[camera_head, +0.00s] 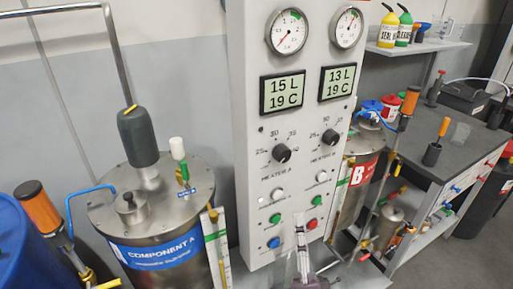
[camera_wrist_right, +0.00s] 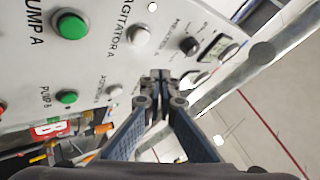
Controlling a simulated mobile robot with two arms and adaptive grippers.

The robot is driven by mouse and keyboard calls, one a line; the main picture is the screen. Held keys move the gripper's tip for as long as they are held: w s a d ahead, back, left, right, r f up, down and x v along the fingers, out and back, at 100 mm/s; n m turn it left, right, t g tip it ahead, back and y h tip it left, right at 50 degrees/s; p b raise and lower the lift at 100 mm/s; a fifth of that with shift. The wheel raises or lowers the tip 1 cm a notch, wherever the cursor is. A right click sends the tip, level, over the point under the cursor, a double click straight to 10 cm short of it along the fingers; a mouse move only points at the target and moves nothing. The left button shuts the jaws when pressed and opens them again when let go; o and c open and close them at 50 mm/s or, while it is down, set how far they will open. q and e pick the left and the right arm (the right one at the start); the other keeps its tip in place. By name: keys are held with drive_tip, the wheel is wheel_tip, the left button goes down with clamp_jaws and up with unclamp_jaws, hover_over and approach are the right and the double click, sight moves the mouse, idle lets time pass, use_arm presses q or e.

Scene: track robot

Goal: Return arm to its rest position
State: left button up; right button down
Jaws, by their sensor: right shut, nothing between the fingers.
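My right gripper (camera_head: 301,232) is low in the head view, in front of the lower part of the grey control panel (camera_head: 254,150). Its fingers point up. In the right wrist view the gripper (camera_wrist_right: 160,82) is shut and empty, its fingertips together. The white panel face with a large green button (camera_wrist_right: 70,25) and a smaller green button (camera_wrist_right: 67,97) lies behind them. I cannot tell whether the tips touch the panel. My left gripper is not in view.
A metal tank labelled Component A (camera_head: 160,250) stands left of the panel, and a tank marked B (camera_head: 365,150) stands right of it. A dark-topped bench (camera_head: 455,170) is at the right. A wall shelf (camera_head: 420,47) holds bottles. A blue drum (camera_head: 25,255) is at far left.

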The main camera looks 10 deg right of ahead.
drive_tip(key=w+a+f+n+g+y, duration=0.1)
drive_tip(key=n+y, duration=0.1)
drive_tip(key=a+f+n+g+y, duration=0.2)
drive_tip(key=n, duration=0.1)
drive_tip(key=w+a+f+n+g+y, duration=0.1)
drive_tip(key=a+f+n+g+y, duration=0.1)
drive_tip(key=n, duration=0.1)
drive_tip(key=shift+w+a, duration=0.25)
drive_tip(key=shift+w, duration=0.05)
drive_tip(key=f+n+g, duration=0.1)
drive_tip(key=a+f+n+g, duration=0.1)
drive_tip(key=f, duration=0.1)
drive_tip(key=f+n+g+y, duration=0.1)
drive_tip(key=shift+s+a+f+g, duration=0.25)
drive_tip(key=shift+s+f+g, duration=0.05)
drive_tip(key=shift+s+g, duration=0.1)
drive_tip(key=s+d+f+n+g+h, duration=0.3)
drive_tip(key=s+d+f+n+g, duration=0.25)
drive_tip(key=s+f+g, duration=0.5)
drive_tip(key=s+d+f+n+g+h, duration=0.25)
drive_tip(key=s+d, duration=0.35)
drive_tip(key=s, duration=0.6)
wheel_tip(320, 180, down, 26)
drive_tip(key=s+g, duration=0.2)
drive_tip(key=s+d+f+g, duration=0.1)
drive_tip(key=s+d+f, duration=0.1)
drive_tip(key=s+f, duration=1.5)
drive_tip(key=shift+d, duration=0.4)
